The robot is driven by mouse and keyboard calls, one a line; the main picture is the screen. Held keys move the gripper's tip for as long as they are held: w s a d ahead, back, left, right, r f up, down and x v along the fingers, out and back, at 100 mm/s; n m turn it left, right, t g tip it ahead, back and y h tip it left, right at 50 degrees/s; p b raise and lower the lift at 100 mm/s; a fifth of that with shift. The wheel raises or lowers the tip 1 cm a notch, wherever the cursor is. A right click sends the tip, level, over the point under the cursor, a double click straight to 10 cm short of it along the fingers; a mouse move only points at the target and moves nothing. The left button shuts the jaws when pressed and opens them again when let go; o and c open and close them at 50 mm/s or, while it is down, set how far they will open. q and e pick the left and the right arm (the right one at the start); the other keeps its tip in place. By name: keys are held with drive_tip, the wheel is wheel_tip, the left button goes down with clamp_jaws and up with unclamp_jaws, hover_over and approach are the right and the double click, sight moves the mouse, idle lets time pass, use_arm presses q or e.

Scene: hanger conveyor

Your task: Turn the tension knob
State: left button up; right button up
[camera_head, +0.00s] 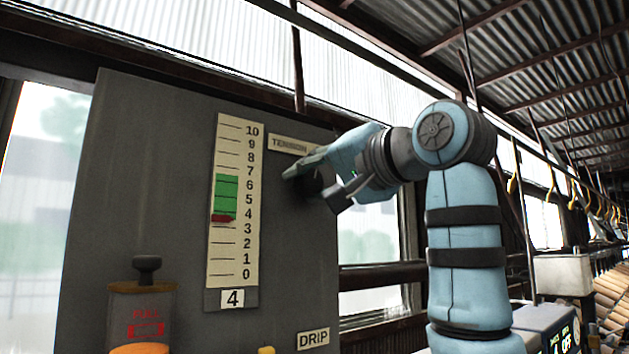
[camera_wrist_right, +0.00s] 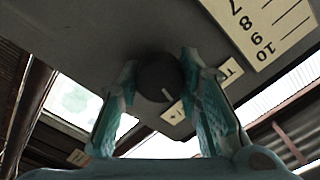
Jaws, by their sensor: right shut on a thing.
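The tension knob (camera_head: 306,185) is a dark round knob on the grey panel (camera_head: 150,200), below the TENSION label (camera_head: 291,145). My right gripper (camera_head: 312,189) reaches it from the right, with a finger on each side. In the right wrist view, the knob (camera_wrist_right: 158,78) sits between the two teal fingers (camera_wrist_right: 160,68), and a short pale line marks its face. The gripper is shut on it. The tension scale (camera_head: 240,150) runs 0 to 10, with a green band about 4 to 6.5 and a red pointer (camera_head: 223,218) just under the band. My left gripper is not in view.
A plate (camera_head: 233,298) reading 4 hangs under the scale. Yellow hangers (camera_head: 551,186) hang at right.

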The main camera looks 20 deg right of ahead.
idle(0.3)
drive_tip(key=o, duration=1.1)
drive_tip(key=shift+a, duration=0.1)
drive_tip(key=shift+o, duration=0.4)
drive_tip(key=shift+w+a+f, duration=0.1)
drive_tip(key=shift+w, duration=0.15)
drive_tip(key=shift+s, duration=0.15)
drive_tip(key=v, duration=1.1)
drive_tip(key=shift+s, duration=0.35)
drive_tip(key=shift+w, duration=0.1)
